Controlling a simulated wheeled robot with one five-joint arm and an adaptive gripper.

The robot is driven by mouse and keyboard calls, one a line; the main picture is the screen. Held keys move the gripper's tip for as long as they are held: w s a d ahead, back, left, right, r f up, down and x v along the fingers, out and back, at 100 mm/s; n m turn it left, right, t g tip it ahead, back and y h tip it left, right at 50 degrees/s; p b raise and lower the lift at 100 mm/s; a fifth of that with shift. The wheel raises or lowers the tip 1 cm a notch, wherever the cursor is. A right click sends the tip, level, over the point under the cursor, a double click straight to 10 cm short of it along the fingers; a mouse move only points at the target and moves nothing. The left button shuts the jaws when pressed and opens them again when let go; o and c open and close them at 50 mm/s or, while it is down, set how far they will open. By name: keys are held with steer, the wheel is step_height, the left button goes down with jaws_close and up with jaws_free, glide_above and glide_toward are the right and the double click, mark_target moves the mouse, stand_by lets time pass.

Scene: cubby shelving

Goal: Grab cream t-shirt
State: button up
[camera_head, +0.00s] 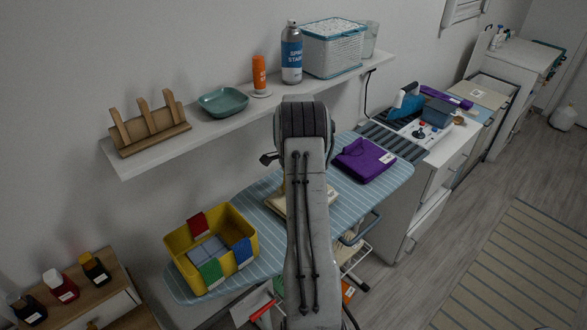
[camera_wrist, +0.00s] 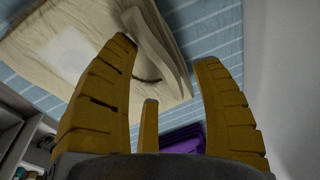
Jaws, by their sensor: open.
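The cream t-shirt (camera_wrist: 75,45) lies folded on the blue striped ironing board (camera_wrist: 215,38), with a thick folded edge toward my gripper in the wrist view. In the head view my arm hides most of the cream t-shirt (camera_head: 276,202), and only its left part and a sliver at the right show. My gripper (camera_wrist: 168,62) has its yellow fingers spread apart, pointing at the folded edge of the shirt. Nothing is held between them. I cannot tell whether a finger touches the cloth. In the head view the fingers are hidden behind my arm.
A purple folded garment (camera_head: 364,160) lies on the board right of the shirt. A yellow bin (camera_head: 178,240) with coloured cloths stands at the board's left end. A wall shelf (camera_head: 150,158) with a spray can (camera_head: 291,55) and basket (camera_head: 333,50) runs above.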

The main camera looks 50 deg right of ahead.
steer(key=shift+d+f, duration=0.1)
steer(key=shift+f, duration=0.6)
steer(key=shift+o, duration=0.3)
jaws_close()
